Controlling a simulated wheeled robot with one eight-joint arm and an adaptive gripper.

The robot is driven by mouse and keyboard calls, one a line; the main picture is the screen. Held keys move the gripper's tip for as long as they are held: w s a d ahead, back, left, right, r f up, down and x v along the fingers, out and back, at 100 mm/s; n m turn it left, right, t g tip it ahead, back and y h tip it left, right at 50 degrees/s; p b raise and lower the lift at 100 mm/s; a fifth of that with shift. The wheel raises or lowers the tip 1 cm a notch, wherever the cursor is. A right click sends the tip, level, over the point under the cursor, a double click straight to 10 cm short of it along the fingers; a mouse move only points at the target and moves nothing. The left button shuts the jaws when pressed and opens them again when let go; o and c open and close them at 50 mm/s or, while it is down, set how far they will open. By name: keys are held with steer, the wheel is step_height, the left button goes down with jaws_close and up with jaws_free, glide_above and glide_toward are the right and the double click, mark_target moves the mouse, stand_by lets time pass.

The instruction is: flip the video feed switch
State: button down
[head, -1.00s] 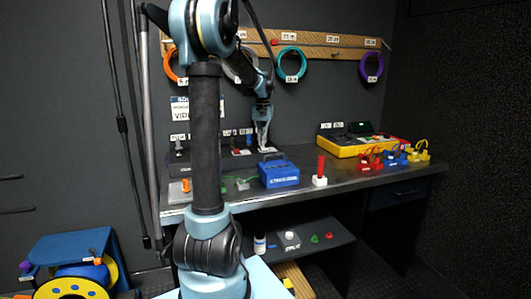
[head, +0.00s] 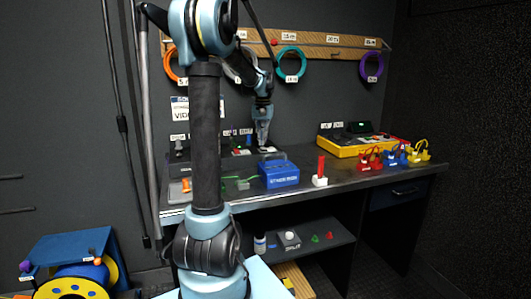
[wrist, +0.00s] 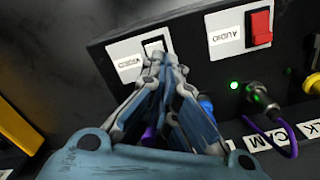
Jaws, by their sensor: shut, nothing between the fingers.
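In the wrist view, a dark panel carries a plate labelled VIDEO (wrist: 130,68) with a pale switch (wrist: 154,46) beside the label. My gripper (wrist: 165,58) is shut and empty, its fingertips right at the lower edge of this switch and partly covering it. I cannot tell whether they touch it. In the head view my gripper (head: 263,146) points down at the back of the bench, and the video switch is too small to make out there.
A red switch (wrist: 259,27) labelled AUDIO sits to the right on the same panel. Below it are a lit green light (wrist: 234,85) and plugged connectors with a purple cable (wrist: 291,140). A blue box (head: 279,175) and a red-topped white holder (head: 320,180) stand on the bench (head: 345,183).

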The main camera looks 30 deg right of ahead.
steer(key=shift+r, duration=3)
